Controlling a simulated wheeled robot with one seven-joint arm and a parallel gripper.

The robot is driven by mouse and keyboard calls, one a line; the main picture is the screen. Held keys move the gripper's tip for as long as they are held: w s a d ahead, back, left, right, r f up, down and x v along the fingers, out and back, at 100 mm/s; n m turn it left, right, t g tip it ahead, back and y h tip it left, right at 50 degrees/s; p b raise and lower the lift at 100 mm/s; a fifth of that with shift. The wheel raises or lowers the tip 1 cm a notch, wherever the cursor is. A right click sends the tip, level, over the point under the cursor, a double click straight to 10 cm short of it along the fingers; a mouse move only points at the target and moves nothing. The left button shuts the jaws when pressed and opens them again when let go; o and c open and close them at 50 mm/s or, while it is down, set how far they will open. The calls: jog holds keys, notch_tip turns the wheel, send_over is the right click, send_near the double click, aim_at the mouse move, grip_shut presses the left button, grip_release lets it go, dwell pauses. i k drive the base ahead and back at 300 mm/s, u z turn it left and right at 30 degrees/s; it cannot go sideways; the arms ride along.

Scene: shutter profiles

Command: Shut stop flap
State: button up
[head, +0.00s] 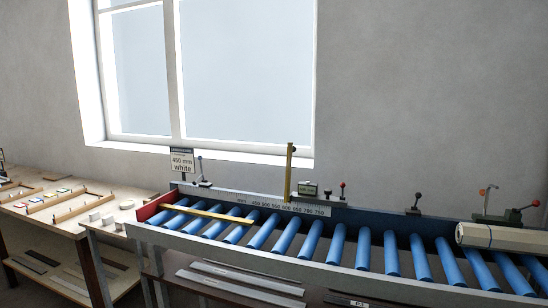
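A roller conveyor (330,264) with blue rollers runs across the lower right. A thin yellow strip (205,212) lies along the rollers at the left end, near a red end plate (148,211). I cannot tell whether the strip is joined to anything. My gripper is not in view.
A sign (181,161) reading "450 mm white" stands behind the conveyor's left end. Small levers with dark and red knobs (342,185) line the back rail. A pale roll or bundle (502,238) lies at right. A wooden workbench (75,222) stands left. The middle rollers are clear.

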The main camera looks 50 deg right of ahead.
aim_at(288, 197)
jog(key=u, duration=0.4)
jog(key=i, duration=1.7)
jog(key=z, duration=0.4)
